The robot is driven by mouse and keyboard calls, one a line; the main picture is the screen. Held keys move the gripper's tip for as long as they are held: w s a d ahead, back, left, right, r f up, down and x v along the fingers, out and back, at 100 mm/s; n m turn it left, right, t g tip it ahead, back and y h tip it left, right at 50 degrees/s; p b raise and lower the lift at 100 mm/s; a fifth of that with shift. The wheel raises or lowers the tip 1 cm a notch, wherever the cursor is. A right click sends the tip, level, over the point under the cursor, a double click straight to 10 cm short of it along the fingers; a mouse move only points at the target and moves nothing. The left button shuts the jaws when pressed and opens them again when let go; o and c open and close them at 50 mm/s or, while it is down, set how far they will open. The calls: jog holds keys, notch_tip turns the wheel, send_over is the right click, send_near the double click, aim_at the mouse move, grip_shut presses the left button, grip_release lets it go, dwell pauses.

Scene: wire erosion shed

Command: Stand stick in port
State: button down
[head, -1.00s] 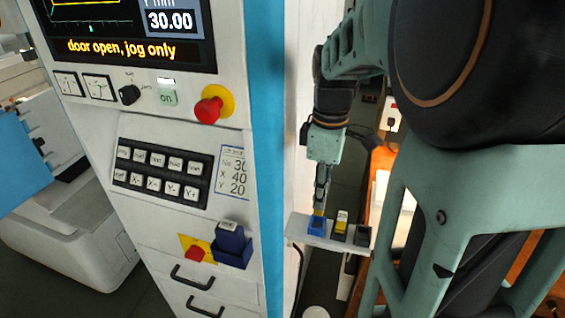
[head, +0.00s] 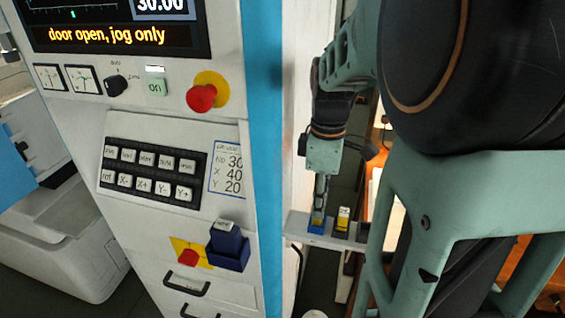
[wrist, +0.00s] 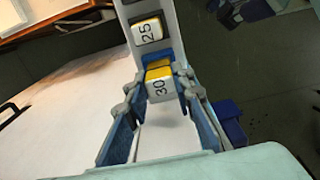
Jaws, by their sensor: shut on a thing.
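A stick marked 30 (wrist: 160,84), white with a yellow top, is at the blue slot (head: 316,229) on the left end of a small pale shelf (head: 300,226). My gripper (wrist: 161,90) is shut on this stick, one finger on each side; in the head view my gripper (head: 319,208) points down at the slot. I cannot tell whether the stick's foot is clear of the slot. A dark blue port block (head: 230,251) with a grey top is on the machine front, left of the shelf. It also shows in part in the wrist view (wrist: 231,124).
A second stick marked 25 (head: 343,217) stands in a black slot beside it. The machine front carries a red stop knob (head: 202,97), a keypad (head: 150,172), a red knob on a yellow plate (head: 188,257) and drawer handles (head: 187,284). The blue machine edge (head: 267,150) stands near the arm.

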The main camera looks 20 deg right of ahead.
jog(key=shift+f, duration=0.2)
jog(key=c, duration=1.7)
grip_release()
jog(key=shift+o, duration=0.2)
notch_tip(320, 180, up, 13)
jog(key=shift+r+p, duration=0.15)
jog(key=shift+p, duration=0.25)
jog(key=shift+d, duration=0.1)
